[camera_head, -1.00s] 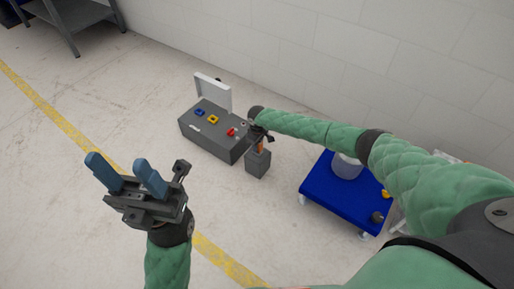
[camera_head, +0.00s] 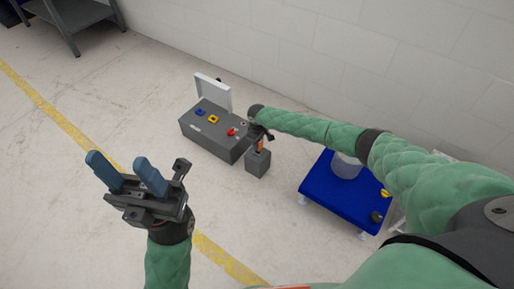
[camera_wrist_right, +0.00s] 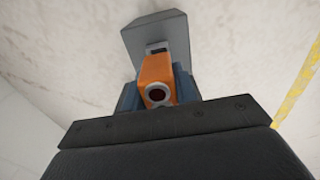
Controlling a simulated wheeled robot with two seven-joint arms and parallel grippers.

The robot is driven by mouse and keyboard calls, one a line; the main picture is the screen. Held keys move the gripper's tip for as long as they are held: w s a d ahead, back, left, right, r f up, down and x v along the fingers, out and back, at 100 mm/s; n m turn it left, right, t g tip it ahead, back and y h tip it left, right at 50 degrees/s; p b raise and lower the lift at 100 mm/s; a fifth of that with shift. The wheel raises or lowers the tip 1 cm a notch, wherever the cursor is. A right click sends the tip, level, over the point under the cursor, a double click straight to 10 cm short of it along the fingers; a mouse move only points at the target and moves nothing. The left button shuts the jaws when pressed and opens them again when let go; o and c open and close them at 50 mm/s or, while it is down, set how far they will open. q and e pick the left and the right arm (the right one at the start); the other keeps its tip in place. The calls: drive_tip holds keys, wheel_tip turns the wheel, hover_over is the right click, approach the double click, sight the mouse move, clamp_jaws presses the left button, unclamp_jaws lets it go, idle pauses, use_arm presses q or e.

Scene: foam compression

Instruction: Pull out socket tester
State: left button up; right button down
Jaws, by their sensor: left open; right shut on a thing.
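The socket tester (camera_wrist_right: 157,80) is an orange body with a round dark end facing the camera in the right wrist view. It also shows as a small orange piece in the head view (camera_head: 261,146). My right gripper (camera_head: 262,137) is shut on it, with blue fingers partly hidden behind and beside it. Beyond the tester is a grey block (camera_head: 258,163), also in the right wrist view (camera_wrist_right: 156,38); the tester's far end meets it or lies just in front, I cannot tell which. My left gripper (camera_head: 127,176) is open and empty, its blue fingers apart, over the floor.
A dark grey box (camera_head: 205,137) with blue, yellow and red parts and a raised white panel (camera_head: 213,92) stands left of the block. A blue cart (camera_head: 338,195) carrying a light cylinder (camera_head: 347,167) stands right. A grey shelf (camera_head: 75,14) is at the back left. Floor in front is clear.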

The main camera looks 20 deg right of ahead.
drive_tip(key=shift+r+p, duration=2.1)
drive_tip(key=shift+r, duration=0.2)
